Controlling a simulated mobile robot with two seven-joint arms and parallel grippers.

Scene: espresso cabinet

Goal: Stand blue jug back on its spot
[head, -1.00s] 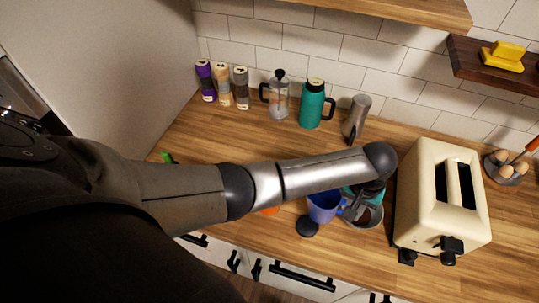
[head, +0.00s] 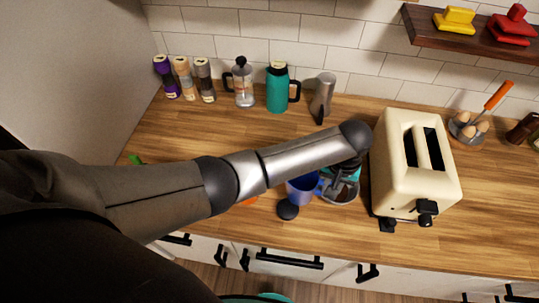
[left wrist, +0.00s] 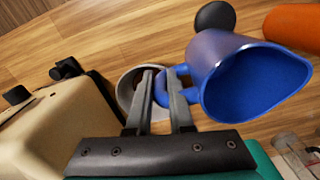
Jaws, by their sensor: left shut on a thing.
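The blue jug (head: 302,188) is over the counter, left of the toaster and partly behind my left forearm in the head view. In the left wrist view the blue jug (left wrist: 232,72) shows its open mouth, which looks empty. My left gripper (left wrist: 163,90) is shut on the jug's handle, with one finger on each side of it. In the head view my left gripper (head: 330,183) is mostly hidden below the wrist. I cannot tell whether the jug touches the counter. My right gripper is not in view.
A cream toaster (head: 415,165) stands close to the right. A grey round container (head: 342,190) with brown contents sits beside the jug, and a black round object (head: 288,210) lies in front. A teal jug (head: 277,88) stands at the back.

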